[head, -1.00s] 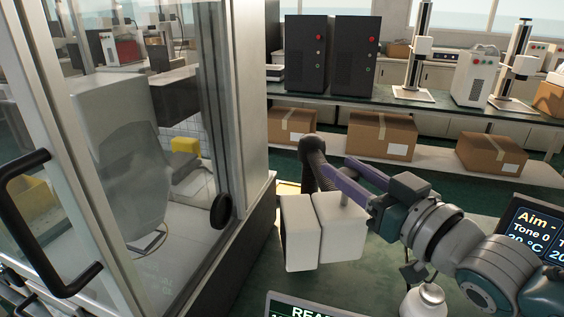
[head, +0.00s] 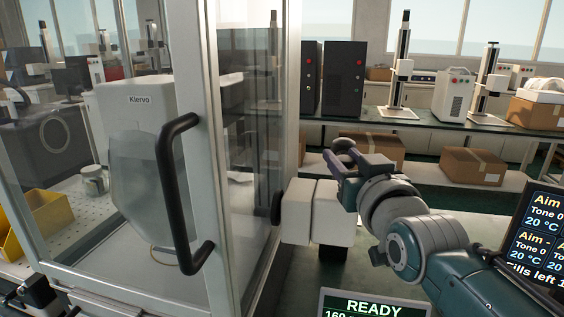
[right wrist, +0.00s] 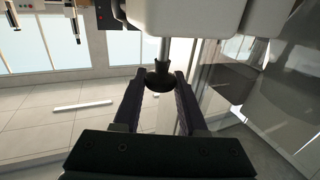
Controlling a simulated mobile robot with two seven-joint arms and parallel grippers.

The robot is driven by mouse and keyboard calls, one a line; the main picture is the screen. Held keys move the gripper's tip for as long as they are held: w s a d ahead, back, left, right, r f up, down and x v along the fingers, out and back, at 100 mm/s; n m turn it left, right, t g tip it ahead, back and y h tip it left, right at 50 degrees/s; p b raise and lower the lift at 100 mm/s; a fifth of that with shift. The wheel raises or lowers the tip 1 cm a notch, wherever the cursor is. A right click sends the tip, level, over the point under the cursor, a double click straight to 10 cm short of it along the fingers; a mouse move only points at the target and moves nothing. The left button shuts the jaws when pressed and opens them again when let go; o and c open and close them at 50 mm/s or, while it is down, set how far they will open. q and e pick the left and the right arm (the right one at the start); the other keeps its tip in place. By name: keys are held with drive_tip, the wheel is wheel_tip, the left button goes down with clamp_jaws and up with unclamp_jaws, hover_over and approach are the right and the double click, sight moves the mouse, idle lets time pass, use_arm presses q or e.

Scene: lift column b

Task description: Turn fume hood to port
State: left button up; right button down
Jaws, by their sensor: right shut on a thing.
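A white two-part box (head: 320,212), which seems to be the fume hood, hangs at the right side of a glass cabinet. A black round disc (head: 276,207) shows at its left, by the cabinet; I cannot tell if they touch. My right gripper (head: 345,160) is above and behind the box. In the right wrist view its purple fingers (right wrist: 160,88) are shut on a black knob (right wrist: 160,77) on a grey stem from the white box (right wrist: 185,18). Dark parts at the lower left (head: 32,294) may be my left gripper; its jaws cannot be read.
The glass cabinet (head: 204,60) fills the left, with a black door handle (head: 168,190) and a white "Klervo" device (head: 135,110) inside. A READY screen (head: 372,304) and another screen (head: 540,235) stand near my right arm. Boxes (head: 472,166) sit below the back bench.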

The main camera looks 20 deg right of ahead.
drive_tip(key=shift+a, duration=0.15)
drive_tip(key=shift+c, duration=2.3)
unclamp_jaws()
drive_tip(key=shift+w, duration=0.15)
drive_tip(key=s+a, duration=0.1)
drive_tip(key=s, duration=0.9)
drive_tip(key=shift+a+p, duration=0.2)
drive_tip(key=shift+p, duration=0.15)
